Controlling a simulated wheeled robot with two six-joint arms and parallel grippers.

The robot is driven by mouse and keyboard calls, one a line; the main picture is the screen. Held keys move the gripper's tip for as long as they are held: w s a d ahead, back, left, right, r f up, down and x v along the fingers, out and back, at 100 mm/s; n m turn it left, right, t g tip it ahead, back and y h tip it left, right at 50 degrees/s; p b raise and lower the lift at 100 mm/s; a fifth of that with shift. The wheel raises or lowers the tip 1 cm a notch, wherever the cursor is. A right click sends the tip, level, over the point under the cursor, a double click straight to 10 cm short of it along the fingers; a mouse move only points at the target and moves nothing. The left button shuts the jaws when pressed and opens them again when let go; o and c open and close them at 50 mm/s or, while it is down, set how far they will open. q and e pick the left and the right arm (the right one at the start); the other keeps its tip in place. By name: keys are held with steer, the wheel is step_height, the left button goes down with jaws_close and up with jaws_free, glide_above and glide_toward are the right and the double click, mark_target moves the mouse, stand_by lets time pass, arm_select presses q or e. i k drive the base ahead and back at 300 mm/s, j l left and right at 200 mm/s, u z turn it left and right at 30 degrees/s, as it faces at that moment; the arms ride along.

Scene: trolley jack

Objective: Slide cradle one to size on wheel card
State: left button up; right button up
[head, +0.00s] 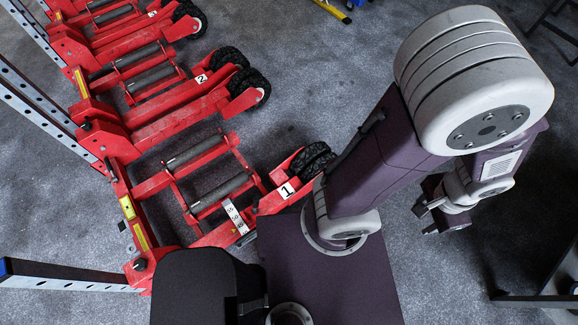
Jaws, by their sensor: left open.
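Cradle one (205,241) is a red trolley jack with two grey rollers, black wheels (313,158) and a white tag "1" (286,190). It lies on the floor left of centre, in front of my base. A white strip with dark marks (236,217) lies along its frame; the marks are too small to read. I cannot pick out a separate wheel card. My left gripper (423,219) is open and empty, right of cradle one and well apart from it. My left arm folds over at the upper right. My right gripper is not in view.
Cradle two (176,122), tagged "2", stands just behind cradle one, with another red cradle (120,39) beyond it. Perforated metal posts (48,115) stand along the left. Dark frames edge the right side. Grey floor (300,60) is clear at the top middle.

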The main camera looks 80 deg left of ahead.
mark_target(247, 236)
steer(key=u, duration=4.1)
steer(key=j, duration=0.35)
steer(key=k+j+z, duration=0.15)
steer(key=j, duration=0.2)
